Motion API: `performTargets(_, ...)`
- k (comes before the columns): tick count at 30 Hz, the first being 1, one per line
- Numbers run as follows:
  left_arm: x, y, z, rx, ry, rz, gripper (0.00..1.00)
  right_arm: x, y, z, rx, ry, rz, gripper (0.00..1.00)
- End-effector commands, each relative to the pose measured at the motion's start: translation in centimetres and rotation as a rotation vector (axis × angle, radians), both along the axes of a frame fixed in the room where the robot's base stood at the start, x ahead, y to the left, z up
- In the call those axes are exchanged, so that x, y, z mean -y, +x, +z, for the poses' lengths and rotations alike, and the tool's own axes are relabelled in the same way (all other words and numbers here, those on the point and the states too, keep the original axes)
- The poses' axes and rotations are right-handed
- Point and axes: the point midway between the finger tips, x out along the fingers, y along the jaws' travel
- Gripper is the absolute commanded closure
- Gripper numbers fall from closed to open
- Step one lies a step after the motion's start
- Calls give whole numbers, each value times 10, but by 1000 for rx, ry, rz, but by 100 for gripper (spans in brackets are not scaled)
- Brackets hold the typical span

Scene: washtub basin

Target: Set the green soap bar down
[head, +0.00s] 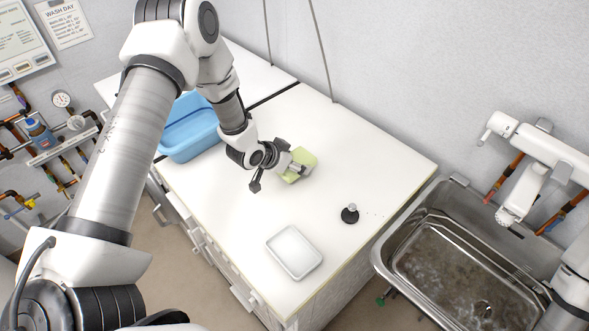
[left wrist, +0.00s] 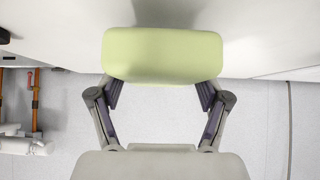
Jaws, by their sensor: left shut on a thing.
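The green soap bar (head: 303,157) is pale yellow-green with rounded corners, over the middle of the white countertop in the head view. My left gripper (head: 294,169) is shut on it, with a finger at each end. In the left wrist view the soap bar (left wrist: 163,56) spans the two fingertips of the left gripper (left wrist: 162,85). A grey shadow lies on the white surface close behind it. I cannot tell whether the bar touches the counter. My right gripper is not in view.
A white rectangular tray (head: 294,252) lies empty near the counter's front edge. A small black stopper-like object (head: 350,214) stands to its right. A blue tub (head: 190,140) is at the back left. A metal sink (head: 383,253) adjoins the right. Counter between soap and tray is clear.

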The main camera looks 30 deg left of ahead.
Motion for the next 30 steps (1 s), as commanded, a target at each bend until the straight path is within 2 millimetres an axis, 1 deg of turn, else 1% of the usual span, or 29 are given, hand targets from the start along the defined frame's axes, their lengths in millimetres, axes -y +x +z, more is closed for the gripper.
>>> performTargets(1,2,-4,2,0,-2,-1,75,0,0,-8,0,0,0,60)
performTargets(5,15,-31,3,-2,-2,-1,75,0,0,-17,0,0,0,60)
performTargets(15,57,-118,11,-2,1,-4,75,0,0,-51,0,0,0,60)
performTargets(18,65,-134,14,0,2,-4,75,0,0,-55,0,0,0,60)
performTargets(21,68,-142,17,2,2,-1,75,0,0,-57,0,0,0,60)
performTargets(24,69,-145,19,2,2,-1,75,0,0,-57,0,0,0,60)
performTargets(27,70,-142,18,-3,6,13,75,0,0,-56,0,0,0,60)
performTargets(30,72,-132,12,-16,20,67,75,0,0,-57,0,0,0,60)
